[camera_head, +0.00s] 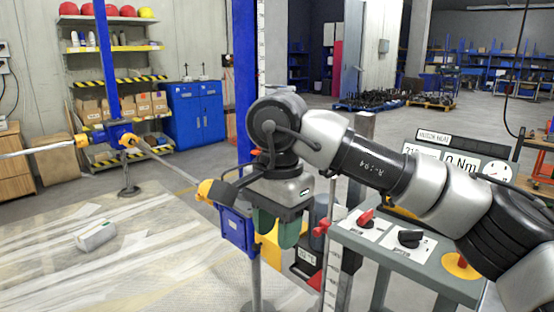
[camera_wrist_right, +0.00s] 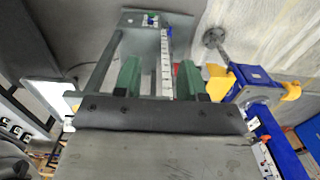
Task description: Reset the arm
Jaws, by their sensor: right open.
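My right arm comes in from the right in the head view and reaches over the control panel. My right gripper (camera_head: 277,229) points down with its green fingers apart. It also shows in the right wrist view (camera_wrist_right: 160,80), with nothing seen between the fingers. It is just beside a blue screw jack (camera_head: 237,232) with yellow ends, partly hidden behind the gripper. This jack also shows in the right wrist view (camera_wrist_right: 254,76), to the right of the fingers. My left gripper is not in view.
A grey control panel (camera_head: 400,262) with a red knob (camera_head: 366,217) and a black knob (camera_head: 410,238) stands under my right forearm. A display (camera_head: 462,163) is behind it. Another blue jack (camera_head: 118,136) stands at the left. A pale block (camera_head: 96,236) lies on the sheeted floor.

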